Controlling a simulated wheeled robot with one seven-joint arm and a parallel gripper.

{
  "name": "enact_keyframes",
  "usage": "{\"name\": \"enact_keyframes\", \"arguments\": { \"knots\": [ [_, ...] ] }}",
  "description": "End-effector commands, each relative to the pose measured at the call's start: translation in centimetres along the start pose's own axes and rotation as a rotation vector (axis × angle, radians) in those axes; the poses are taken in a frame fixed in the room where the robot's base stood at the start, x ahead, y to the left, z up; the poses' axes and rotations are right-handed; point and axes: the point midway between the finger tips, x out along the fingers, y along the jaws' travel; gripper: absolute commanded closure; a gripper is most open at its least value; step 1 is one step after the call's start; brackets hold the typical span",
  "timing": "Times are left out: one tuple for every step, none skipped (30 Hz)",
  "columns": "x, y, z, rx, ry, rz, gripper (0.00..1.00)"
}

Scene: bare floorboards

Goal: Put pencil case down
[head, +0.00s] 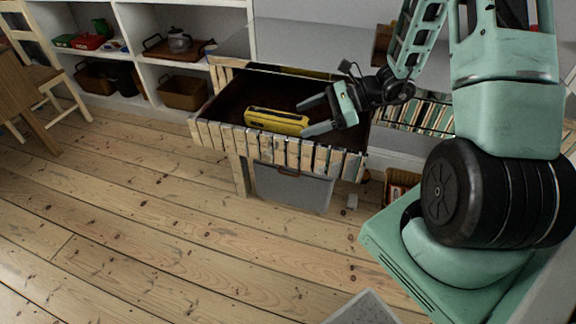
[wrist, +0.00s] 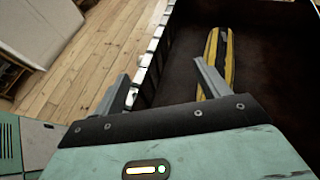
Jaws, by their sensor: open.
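A yellow pencil case (head: 277,120) with a dark stripe lies inside an open drawer (head: 225,134), near its slatted front. It also shows in the wrist view (wrist: 228,62), lying on the dark drawer floor beyond the right finger. My gripper (head: 317,114) is open and empty at the right end of the pencil case, over the drawer. In the wrist view my gripper's fingers (wrist: 158,82) are spread apart with nothing between them. The right finger is close to the pencil case's near end; I cannot tell whether they touch.
White shelves (head: 140,50) with baskets, a tray and a teapot stand at the back left. A wooden chair (head: 40,75) is at the far left. A grey bin (head: 293,187) sits below the drawer. The floorboards (head: 150,230) in front are mostly clear.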

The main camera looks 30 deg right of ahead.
Motion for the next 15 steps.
{"name": "enact_keyframes", "arguments": {
  "knots": [
    [2.3,2.9,3.3,-0.135,0.014,0.149,0.25],
    [3.4,4.8,4.8,-0.218,0.026,0.239,0.25],
    [4.5,7.4,6.5,-0.333,0.043,0.357,0.25],
    [5.1,9.3,7.6,-0.422,0.057,0.442,0.25],
    [5.6,11.3,8.5,-0.512,0.069,0.526,0.25],
    [6.0,13.8,9.6,-0.635,0.085,0.633,0.25],
    [6.1,15.6,10.2,-0.732,0.096,0.711,0.25],
    [6.1,17.2,10.7,-0.831,0.108,0.786,0.25],
    [6.0,19.3,11.3,-0.966,0.121,0.882,0.25],
    [5.9,20.7,11.7,-1.070,0.130,0.952,0.25],
    [5.6,22.0,12.0,-1.178,0.138,1.016,0.25],
    [5.3,23.5,12.4,-1.323,0.147,1.098,0.25],
    [5.1,24.5,12.6,-1.430,0.151,1.153,0.25],
    [4.8,25.4,12.9,-1.537,0.155,1.202,0.25],
    [4.5,26.3,13.2,-1.675,0.158,1.260,0.25]
  ]
}}
